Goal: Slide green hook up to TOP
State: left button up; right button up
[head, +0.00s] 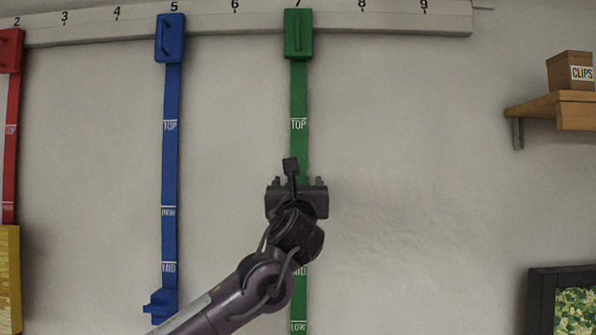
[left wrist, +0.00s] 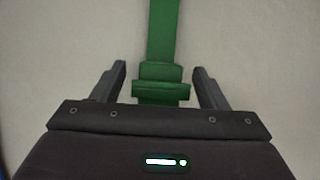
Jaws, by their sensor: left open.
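The green strap (head: 299,90) hangs on the wall from a green block (head: 298,35) on the rail. Its TOP mark (head: 298,124) shows above my left gripper (head: 297,182), and MID and LOW marks show below. In the left wrist view the green hook (left wrist: 162,90) sits on the strap (left wrist: 163,30) between the two fingers of my left gripper (left wrist: 160,70). The fingers are apart, with a gap on each side of the hook. In the head view my gripper hides most of the hook, below TOP. My right gripper is not in view.
A blue strap (head: 170,180) with a blue hook (head: 160,304) below its MID mark hangs to the left. A red strap (head: 11,140) is at the far left. A shelf (head: 560,108) with a CLIPS box (head: 570,72) stands out at the right. The wall between is bare.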

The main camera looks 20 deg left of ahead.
pick_arm(q)
jog(key=shift+w+a+r, duration=0.1)
jog(key=shift+w+r, duration=0.1)
jog(key=shift+w, duration=0.25)
